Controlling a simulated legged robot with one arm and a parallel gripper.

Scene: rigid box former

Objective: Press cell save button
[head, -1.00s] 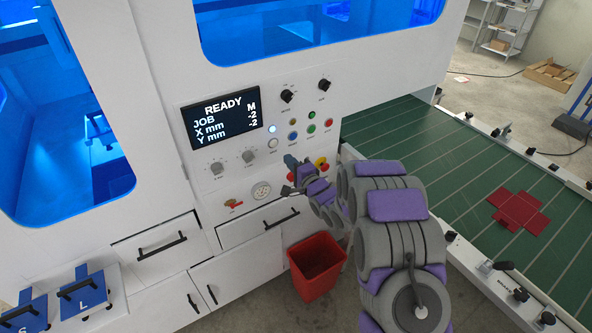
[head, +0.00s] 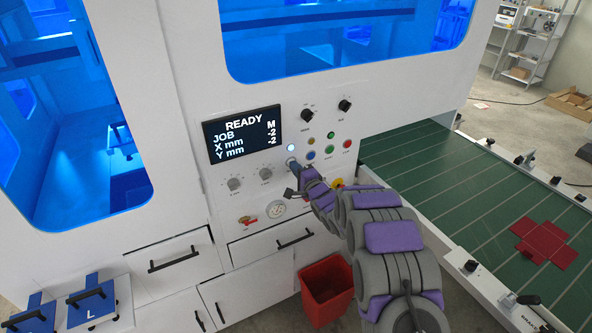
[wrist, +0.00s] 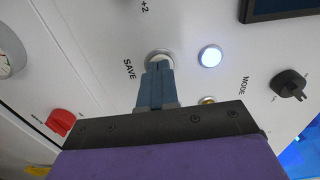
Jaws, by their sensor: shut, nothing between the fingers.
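The SAVE button is a pale round button in a metal ring, and it shows in the wrist view (wrist: 159,54) beside the printed word SAVE. My gripper (wrist: 157,66) is shut and empty, its blue-grey fingertips over the lower part of the button. I cannot tell whether they touch it or press it in. In the head view my gripper (head: 293,164) points at the panel just below the lit white lamp (head: 291,148) and mostly hides the button. The same lit lamp (wrist: 210,56) is right of the button in the wrist view.
The display (head: 243,134) reads READY, JOB M, X -2, Y -2. Black knobs (head: 307,115), coloured buttons (head: 329,152) and a red switch (head: 247,219) are nearby. A red bin (head: 327,289) stands below. The green conveyor (head: 440,165) carries a red flat box blank (head: 545,243).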

